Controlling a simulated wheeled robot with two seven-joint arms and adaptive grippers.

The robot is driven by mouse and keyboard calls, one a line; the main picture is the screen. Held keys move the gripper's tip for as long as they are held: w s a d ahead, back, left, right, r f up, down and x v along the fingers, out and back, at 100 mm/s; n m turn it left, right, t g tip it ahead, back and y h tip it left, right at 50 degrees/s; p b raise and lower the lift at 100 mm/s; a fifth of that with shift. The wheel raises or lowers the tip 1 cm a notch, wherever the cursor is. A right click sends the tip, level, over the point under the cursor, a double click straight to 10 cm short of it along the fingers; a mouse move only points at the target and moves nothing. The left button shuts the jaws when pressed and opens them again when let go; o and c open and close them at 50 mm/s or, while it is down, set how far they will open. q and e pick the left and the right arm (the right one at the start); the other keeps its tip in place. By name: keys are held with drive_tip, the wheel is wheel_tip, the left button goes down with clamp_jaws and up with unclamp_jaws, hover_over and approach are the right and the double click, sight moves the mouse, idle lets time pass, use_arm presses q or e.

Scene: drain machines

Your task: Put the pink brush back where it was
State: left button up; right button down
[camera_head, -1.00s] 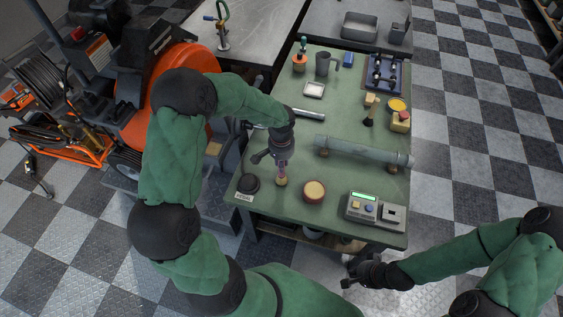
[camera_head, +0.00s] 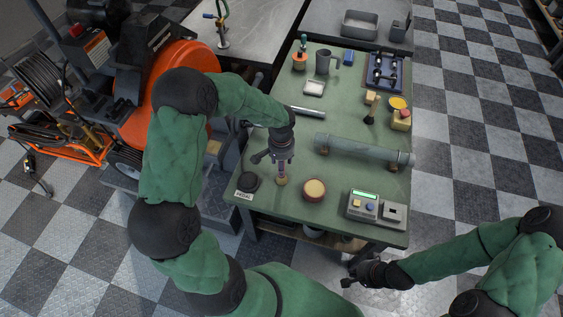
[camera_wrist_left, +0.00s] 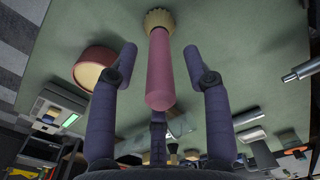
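The pink brush (camera_head: 283,171) stands about upright on the green table (camera_head: 335,225), its tan bristle end down, near the front left. In the left wrist view its pink handle (camera_wrist_left: 160,75) runs between the fingers, with the bristle end at the top of the picture. My left gripper (camera_head: 281,160) is around the handle from above. In the wrist view its fingers (camera_wrist_left: 160,65) are spread, with gaps on both sides of the handle. My right gripper (camera_head: 348,273) is open and empty, off the table's front edge.
Close to the brush are a black round puck (camera_head: 248,183) with a label and a round tan-topped container (camera_head: 314,190). A grey pipe (camera_head: 360,151) lies across the table. A device with a green display (camera_head: 364,204) is at the front right.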

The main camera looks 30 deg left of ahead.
use_arm(q)
wheel_tip(320, 180, up, 12)
drive_tip(key=shift+s, duration=0.1)
idle(0.6)
